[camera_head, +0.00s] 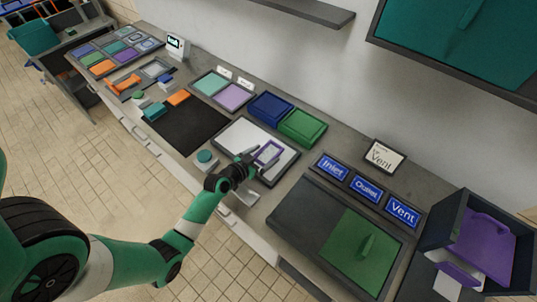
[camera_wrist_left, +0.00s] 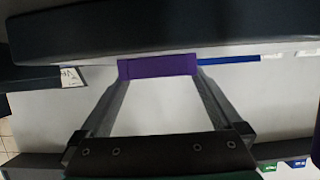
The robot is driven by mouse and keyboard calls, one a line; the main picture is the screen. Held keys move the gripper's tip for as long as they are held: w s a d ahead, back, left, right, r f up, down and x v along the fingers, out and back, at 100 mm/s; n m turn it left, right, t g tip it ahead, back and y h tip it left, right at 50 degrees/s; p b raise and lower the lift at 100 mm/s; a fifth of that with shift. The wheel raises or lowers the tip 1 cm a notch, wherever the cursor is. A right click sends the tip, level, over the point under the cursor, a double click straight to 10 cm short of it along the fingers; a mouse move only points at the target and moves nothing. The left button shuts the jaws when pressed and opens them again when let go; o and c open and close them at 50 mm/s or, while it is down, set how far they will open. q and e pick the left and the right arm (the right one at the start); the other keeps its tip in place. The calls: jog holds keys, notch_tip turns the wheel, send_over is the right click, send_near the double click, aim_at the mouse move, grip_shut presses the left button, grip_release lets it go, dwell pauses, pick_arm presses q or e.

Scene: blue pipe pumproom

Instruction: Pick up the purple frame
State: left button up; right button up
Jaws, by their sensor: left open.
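The purple frame (camera_head: 272,153) is a thin, open purple outline at the white board (camera_head: 232,133) on the bench. In the left wrist view, a purple bar (camera_wrist_left: 158,66) lies across the gap at the fingertips; I take it to be part of the frame. My left gripper (camera_head: 260,156) reaches in from the left with its fingers apart, right at the frame. In the wrist view, the left gripper (camera_wrist_left: 160,77) has its two fingers spread. I cannot tell whether they touch the frame. My right gripper is not in view.
Blue (camera_head: 270,108) and green (camera_head: 302,126) bins stand behind the board. Signs reading Inlet (camera_head: 332,167), Outlet (camera_head: 366,188) and Vent (camera_head: 403,212) stand to the right. A dark bin (camera_head: 449,225) with purple contents is far right. A black mat (camera_head: 183,127) lies left.

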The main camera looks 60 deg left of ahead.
aim_at(266, 155)
pick_arm(q)
jog(key=shift+w+a+f, duration=0.2)
jog(key=shift+w+f, duration=0.05)
jog(key=shift+w, duration=0.3)
jog(key=shift+c, duration=0.3)
jog(key=c, duration=1.1)
jog(key=shift+r, duration=0.5)
notch_tip(266, 155, up, 3)
jog(key=shift+f+p, duration=0.1)
jog(key=shift+p, duration=0.95)
jog(key=s+d+r+p, duration=0.1)
jog(key=s+d+r, duration=0.2)
jog(key=s+d+r+p, duration=0.2)
jog(key=s+d+r, duration=0.1)
jog(key=d, duration=0.1)
jog(key=s+d+r+p, duration=0.1)
jog(key=s+d+r, duration=0.2)
jog(key=shift+s+d+r+p, duration=0.1)
jog(key=shift+s+d+p, duration=0.15)
jog(key=shift+p, duration=0.15)
